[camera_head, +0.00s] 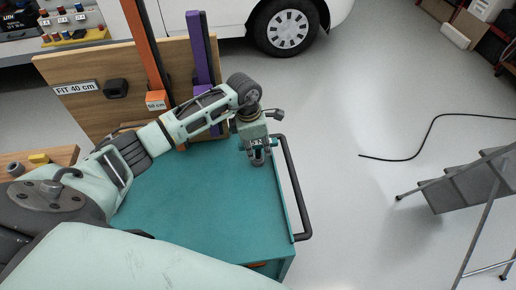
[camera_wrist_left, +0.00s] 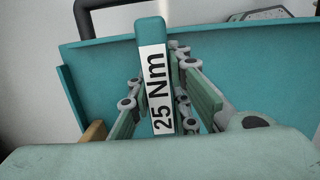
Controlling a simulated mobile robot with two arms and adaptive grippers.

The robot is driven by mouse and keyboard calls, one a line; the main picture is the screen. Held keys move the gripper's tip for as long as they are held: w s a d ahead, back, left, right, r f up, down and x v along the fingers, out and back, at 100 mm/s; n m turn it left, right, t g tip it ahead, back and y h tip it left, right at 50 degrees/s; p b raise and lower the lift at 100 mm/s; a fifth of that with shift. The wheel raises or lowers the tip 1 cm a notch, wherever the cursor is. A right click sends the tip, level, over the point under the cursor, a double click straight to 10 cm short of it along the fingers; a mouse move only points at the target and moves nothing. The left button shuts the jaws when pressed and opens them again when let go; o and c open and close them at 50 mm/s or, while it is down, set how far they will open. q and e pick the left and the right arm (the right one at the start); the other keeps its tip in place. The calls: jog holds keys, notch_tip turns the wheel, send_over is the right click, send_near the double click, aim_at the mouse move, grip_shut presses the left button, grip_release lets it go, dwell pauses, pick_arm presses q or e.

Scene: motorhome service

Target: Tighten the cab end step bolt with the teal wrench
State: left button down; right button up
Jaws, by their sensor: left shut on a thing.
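My left gripper (camera_head: 258,158) is over the right end of the teal cart top, close to the cart's black handle. In the left wrist view, a teal bar labelled "25 Nm" (camera_wrist_left: 151,34), which looks like the teal wrench, stands between the fingers of this gripper (camera_wrist_left: 162,100). The fingers are shut on it. The wrench's far end is hidden, and in the head view the gripper covers most of it. The cab end step bolt cannot be made out in either view. My right gripper is not in view.
The teal cart (camera_head: 190,220) has a black side handle (camera_head: 294,190). A wooden board (camera_head: 85,88) marked "FIT 40 cm" holds an orange bar (camera_head: 146,50) and a purple bar (camera_head: 200,50). A white vehicle (camera_head: 235,15) stands behind. A folding step (camera_head: 465,190) and black cable (camera_head: 430,130) are right; floor between is clear.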

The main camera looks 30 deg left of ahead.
aim_at(261, 144)
pick_arm(q)
jog(key=shift+r, duration=0.2)
jog(key=shift+r+b, duration=0.25)
jog(key=shift+b, duration=0.05)
jog(key=r+b, duration=0.1)
jog(key=d+r+b, duration=0.1)
jog(key=r, duration=0.1)
jog(key=shift+s+r, duration=0.1)
jog(key=shift+r, duration=0.15)
jog(key=s+d+r+b, duration=0.3)
jog(key=d+r, duration=0.3)
jog(key=d, duration=0.4)
jog(key=shift+s+r, duration=0.35)
jog(key=shift+s, duration=0.05)
jog(key=c, duration=2.2)
grip_release()
grip_shut()
